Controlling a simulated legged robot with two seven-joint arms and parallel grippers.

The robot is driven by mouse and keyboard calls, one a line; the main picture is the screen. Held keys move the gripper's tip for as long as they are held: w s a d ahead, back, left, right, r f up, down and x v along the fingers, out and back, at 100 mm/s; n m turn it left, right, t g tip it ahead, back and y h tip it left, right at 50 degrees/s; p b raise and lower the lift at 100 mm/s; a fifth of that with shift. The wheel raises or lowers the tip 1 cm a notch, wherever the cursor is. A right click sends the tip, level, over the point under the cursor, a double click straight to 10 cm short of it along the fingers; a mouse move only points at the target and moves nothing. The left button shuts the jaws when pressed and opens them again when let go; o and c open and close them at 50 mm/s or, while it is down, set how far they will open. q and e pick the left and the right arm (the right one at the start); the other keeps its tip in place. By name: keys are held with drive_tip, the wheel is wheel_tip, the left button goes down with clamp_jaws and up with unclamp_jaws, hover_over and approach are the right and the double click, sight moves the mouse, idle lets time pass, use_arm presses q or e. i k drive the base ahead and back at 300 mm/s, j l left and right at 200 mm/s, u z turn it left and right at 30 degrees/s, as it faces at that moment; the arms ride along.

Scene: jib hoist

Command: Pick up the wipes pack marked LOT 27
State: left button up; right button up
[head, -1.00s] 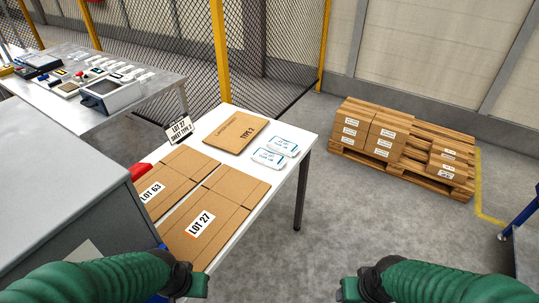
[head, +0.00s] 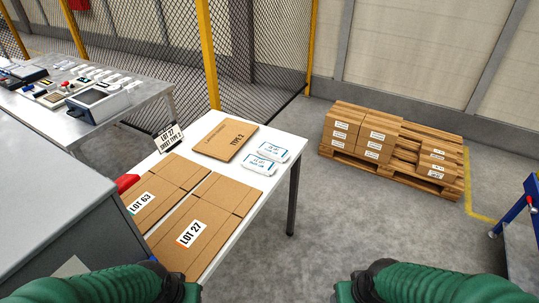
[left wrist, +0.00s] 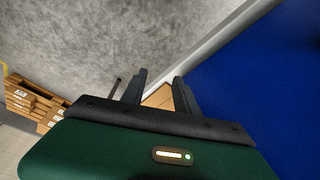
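Two white wipes packs with blue print lie side by side on the right part of the white table (head: 262,190): a far pack (head: 272,151) and a near pack (head: 258,165). Their small print is too fine to read surely, so I cannot tell which bears LOT 27. My left gripper (head: 190,292) is at the bottom of the head view, short of the table's front edge and apart from the packs. In the left wrist view its fingers (left wrist: 160,90) are apart with nothing between them. My right gripper (head: 345,290) is at the bottom right, away from the table; its fingers are unclear.
Cartons marked LOT 63 (head: 145,200) and LOT 27 (head: 193,232), a TYPE 2 cardboard piece (head: 225,136) and a sign reading LOT 27 (head: 168,137) are on the table. A grey cabinet (head: 50,190) stands left. A loaded pallet (head: 390,148) stands behind open floor.

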sight(264, 166)
drive_tip(key=k+l, duration=0.15)
drive_tip(key=i+l+u, duration=0.15)
drive_tip(key=i+l, duration=0.6)
drive_tip(key=i, duration=0.3)
drive_tip(key=i+l+u, duration=0.2)
drive_tip(key=i+l, duration=0.7)
drive_tip(key=i, duration=0.1)
